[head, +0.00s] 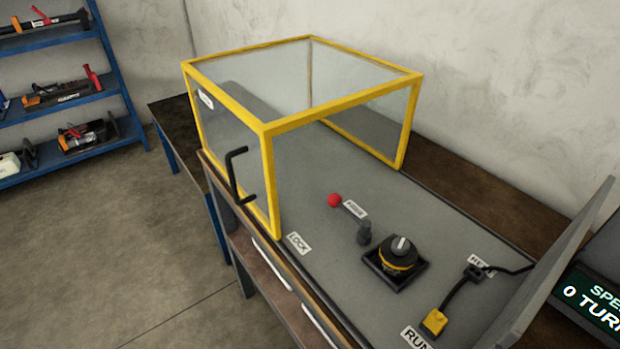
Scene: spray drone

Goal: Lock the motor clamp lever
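The clamp lever has a red ball knob (335,200) and a dark pivot post (364,232) on the grey bench top. Its knob lies to the upper left of the post, beside a small white label (355,208) too small to read surely. A LOCK label (298,243) sits apart from the knob, lower left. The motor (398,250), black with a yellow ring and grey shaft, stands upright on a dark square base, right of the pivot post. Neither of my grippers is in view.
A yellow-framed clear guard (268,180) with a black handle (236,175) covers the bench's far part. A yellow plug or switch (434,322) on a black cable lies near the RUN label (416,338). A grey panel (560,265) and display (592,300) stand at right.

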